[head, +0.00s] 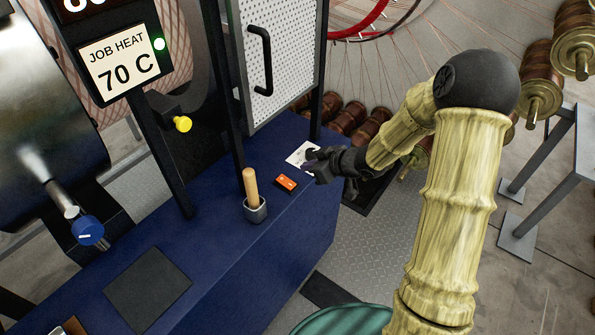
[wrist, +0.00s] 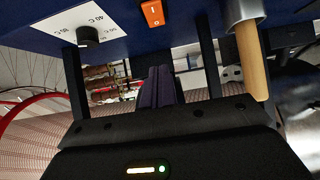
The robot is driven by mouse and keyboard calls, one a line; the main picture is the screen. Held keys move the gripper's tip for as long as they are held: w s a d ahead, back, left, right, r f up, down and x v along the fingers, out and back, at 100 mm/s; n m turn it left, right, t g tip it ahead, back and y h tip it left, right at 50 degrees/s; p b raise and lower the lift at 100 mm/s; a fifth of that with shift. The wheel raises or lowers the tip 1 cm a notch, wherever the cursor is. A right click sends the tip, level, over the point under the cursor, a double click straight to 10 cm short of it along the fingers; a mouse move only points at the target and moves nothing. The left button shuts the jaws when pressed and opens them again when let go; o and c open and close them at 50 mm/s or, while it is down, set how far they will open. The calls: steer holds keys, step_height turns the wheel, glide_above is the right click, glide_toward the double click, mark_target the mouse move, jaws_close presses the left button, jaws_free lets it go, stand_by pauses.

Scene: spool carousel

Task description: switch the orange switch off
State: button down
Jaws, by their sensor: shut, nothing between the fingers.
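The orange switch (head: 287,183) is a small rocker in a dark housing on the blue bench top. It also shows at the top of the wrist view (wrist: 153,13), with light marks on its face. I cannot tell which side of the rocker is pressed down. My gripper (head: 313,162) is shut and empty, just to the right of and beyond the switch in the head view. In the wrist view its fingers (wrist: 158,88) are together, below the switch in the picture and apart from it.
A white card (head: 300,154) with a black knob (wrist: 88,34) lies beside my gripper. A wooden handle (head: 251,184) stands in a grey cup (head: 256,211) left of the switch. A white perforated door (head: 283,60) rises behind. A dark mat (head: 147,288) lies on the blue bench (head: 225,255).

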glide_above(280, 176)
steer(key=s+d, duration=0.3)
steer(key=f, duration=0.6)
steer(key=shift+w+a, duration=0.2)
steer(key=shift+w, duration=0.05)
step_height(280, 176, down, 2)
steer(key=shift+w+f, duration=0.1)
steer(key=shift+f, duration=0.15)
steer(key=shift+f+p, duration=0.3)
steer(key=shift+f, duration=0.3)
